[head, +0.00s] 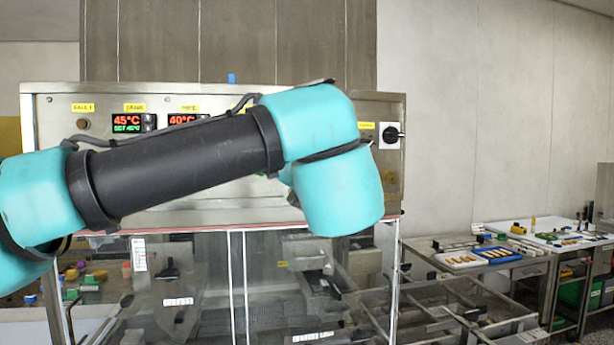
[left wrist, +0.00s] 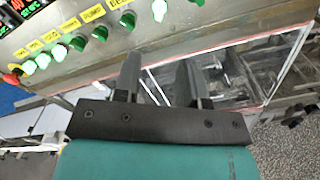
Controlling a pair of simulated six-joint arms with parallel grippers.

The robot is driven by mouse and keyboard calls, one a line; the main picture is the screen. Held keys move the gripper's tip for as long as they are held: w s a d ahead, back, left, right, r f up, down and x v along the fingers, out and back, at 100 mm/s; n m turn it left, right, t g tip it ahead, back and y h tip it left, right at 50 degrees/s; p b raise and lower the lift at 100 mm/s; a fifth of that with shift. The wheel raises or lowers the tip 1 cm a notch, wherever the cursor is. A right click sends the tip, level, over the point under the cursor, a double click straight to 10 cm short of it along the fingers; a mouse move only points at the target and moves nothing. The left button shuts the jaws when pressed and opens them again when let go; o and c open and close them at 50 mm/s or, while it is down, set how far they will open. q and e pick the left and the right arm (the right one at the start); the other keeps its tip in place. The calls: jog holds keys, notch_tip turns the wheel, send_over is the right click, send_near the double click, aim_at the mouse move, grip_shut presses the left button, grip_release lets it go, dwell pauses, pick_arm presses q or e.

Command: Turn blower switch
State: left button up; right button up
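A steel control panel (head: 60,130) spans the head view, with small yellow labels. A black rotary switch on a white plate (head: 391,134) is at its right end; I cannot read which label belongs to the blower. My left arm crosses in front of the panel and hides its middle controls. The left gripper's fingers are hidden in the head view. In the left wrist view the left gripper (left wrist: 157,60) is open and empty, its fingers below the row of buttons and not touching any. My right gripper is not in view.
Green lit buttons (left wrist: 76,44) and a red one (left wrist: 12,78) line the panel. Clear windows (left wrist: 240,70) lie below it. At right, a side table holds a white tray (head: 460,259) and a blue tray (head: 497,254). The wall area above that table is clear.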

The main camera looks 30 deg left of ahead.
pick_arm(q)
jog(key=shift+v, duration=1.15)
